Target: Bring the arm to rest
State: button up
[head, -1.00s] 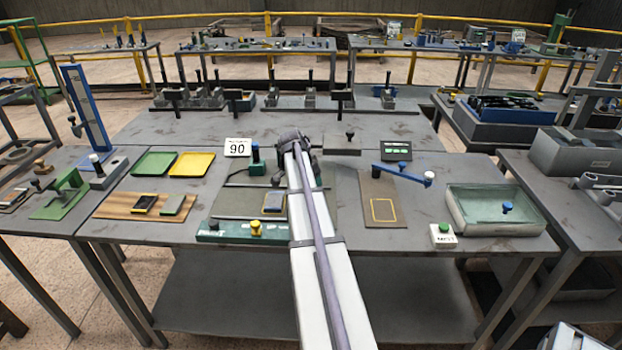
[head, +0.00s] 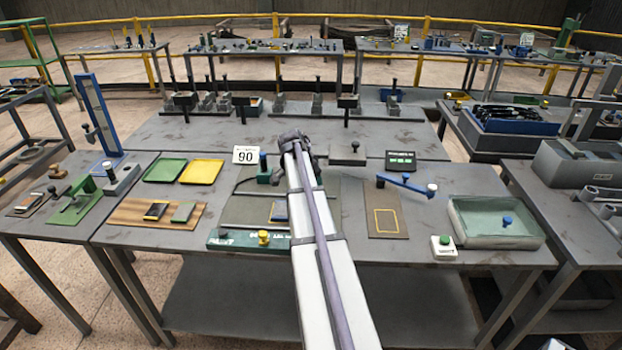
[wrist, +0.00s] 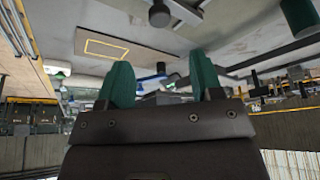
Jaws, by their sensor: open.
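My arm (head: 311,225) reaches straight ahead over the middle of the main table. Its dark wrist end (head: 294,143) is above the table's back part, near the white "90" sign (head: 246,154).
On the table are green (head: 165,169) and yellow (head: 202,172) trays, a yellow-outlined plate (head: 384,222), a blue lever (head: 404,184) and a pale green bin (head: 495,236). A green-based fixture (head: 230,238) lies beside the arm. A row of upright dark handles stands behind.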

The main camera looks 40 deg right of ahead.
dwell(0.5)
jog(key=s+a+n+y, duration=0.1)
jog(key=s+a+n, duration=0.3)
jog(key=a, duration=1.1)
jog(key=s+a+f+n+y, duration=0.1)
jog(key=s+a+n, duration=0.3)
jog(key=a+n, duration=0.4)
jog(key=s+a+n+y, duration=0.2)
jog(key=s+a+n, duration=0.2)
jog(key=a, duration=1.8)
jog(key=n, duration=0.2)
jog(key=shift+a+f+n+y, duration=0.2)
jog(key=shift+n+y, duration=0.1)
jog(key=shift+n, duration=0.1)
jog(key=shift+s, duration=0.1)
